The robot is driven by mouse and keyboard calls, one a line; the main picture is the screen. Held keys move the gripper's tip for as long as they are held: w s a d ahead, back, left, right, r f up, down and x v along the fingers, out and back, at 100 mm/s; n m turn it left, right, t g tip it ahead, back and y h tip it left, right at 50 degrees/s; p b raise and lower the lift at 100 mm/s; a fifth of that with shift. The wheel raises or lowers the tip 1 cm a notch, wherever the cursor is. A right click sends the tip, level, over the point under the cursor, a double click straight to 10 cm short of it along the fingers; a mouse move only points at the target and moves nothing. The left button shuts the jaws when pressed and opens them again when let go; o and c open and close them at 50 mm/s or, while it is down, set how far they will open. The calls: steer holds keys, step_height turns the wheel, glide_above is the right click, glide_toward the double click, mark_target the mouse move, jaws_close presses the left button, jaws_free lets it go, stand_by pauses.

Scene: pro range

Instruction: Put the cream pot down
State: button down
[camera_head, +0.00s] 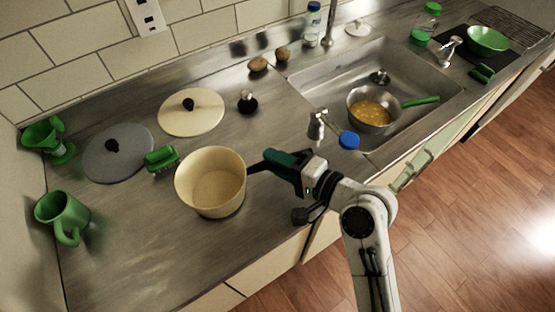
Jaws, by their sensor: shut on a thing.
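The cream pot (212,184) is at the middle left of the head view, upright and empty inside as far as I can see. Its dark handle (258,166) points right, toward my arm. My gripper (278,164) is shut on this handle. The pot's base is over the steel counter (150,255). I cannot tell whether it touches the counter or hangs just above it.
A cream lid (191,116) lies behind. A green mug (61,216) stands at left. The sink (420,100) at right holds a pan (354,104). Counter in front is clear.

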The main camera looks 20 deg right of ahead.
steer(key=shift+f+b, duration=0.35)
steer(key=shift+f, duration=0.15)
stand_by(0.4)
steer(key=c, duration=0.8)
jaws_free()
steer(key=shift+f, duration=0.1)
steer(key=shift+s+d, duration=0.1)
steer(key=b+v, duration=0.2)
steer(key=v, duration=0.8)
steer(key=shift+s+d, duration=0.15)
steer(key=shift+s, duration=0.1)
